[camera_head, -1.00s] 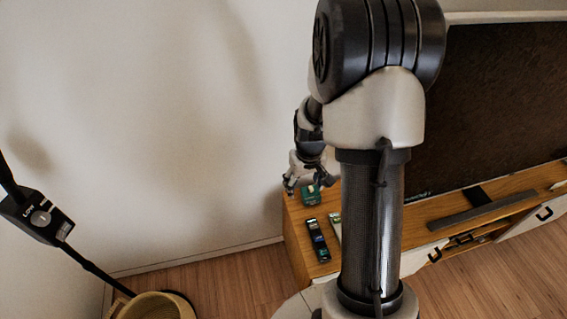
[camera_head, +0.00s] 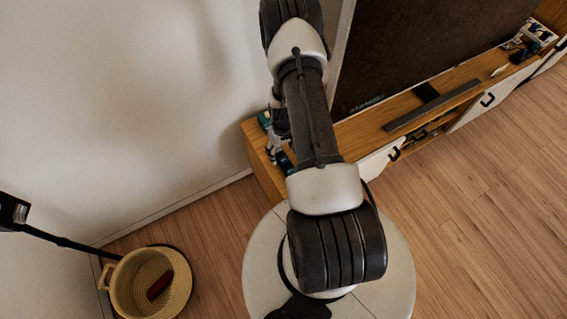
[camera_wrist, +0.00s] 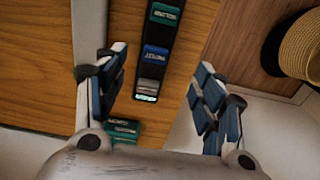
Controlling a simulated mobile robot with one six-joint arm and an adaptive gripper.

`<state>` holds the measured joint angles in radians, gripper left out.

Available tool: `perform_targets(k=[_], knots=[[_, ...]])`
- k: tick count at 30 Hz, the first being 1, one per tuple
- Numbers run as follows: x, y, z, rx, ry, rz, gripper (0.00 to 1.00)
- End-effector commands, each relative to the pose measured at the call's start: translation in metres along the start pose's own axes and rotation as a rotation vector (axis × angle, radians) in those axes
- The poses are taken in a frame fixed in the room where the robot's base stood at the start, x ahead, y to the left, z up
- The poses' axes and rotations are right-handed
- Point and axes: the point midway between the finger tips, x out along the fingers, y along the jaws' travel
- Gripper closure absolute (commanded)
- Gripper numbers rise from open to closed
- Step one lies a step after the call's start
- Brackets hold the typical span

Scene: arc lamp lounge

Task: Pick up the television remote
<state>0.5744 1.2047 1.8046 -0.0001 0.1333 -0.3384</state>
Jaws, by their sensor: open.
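A long black object (camera_wrist: 147,72) with teal and blue labelled blocks and a pale end lies on the wooden cabinet top (camera_wrist: 30,75) in the wrist view. It looks like the television remote, but I cannot be sure. My gripper (camera_wrist: 160,70) is open, its two fingers apart on either side of the black object's near part in the picture. I cannot tell how high the fingers are above it. In the head view, my gripper (camera_head: 272,150) is over the cabinet's left end, partly hidden by my arm. The black object (camera_head: 284,162) shows only partly there.
A teal box (camera_wrist: 122,130) is near the left finger. The television (camera_head: 430,45) and a soundbar (camera_head: 430,105) stand to the right. A wicker basket (camera_head: 125,285) is on the floor. The wall is close on the left.

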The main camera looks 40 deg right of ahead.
Motion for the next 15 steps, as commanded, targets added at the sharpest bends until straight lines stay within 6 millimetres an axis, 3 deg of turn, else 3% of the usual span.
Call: perform_targets(k=[3, 11, 15], knots=[[0.018, 0.0, 0.0, 0.0, 0.0, 0.0, 0.37], [0.031, 0.002, -0.002, 0.0, 0.001, 0.001, 0.37], [0.051, 0.005, -0.005, 0.0, 0.001, 0.0, 0.37]])
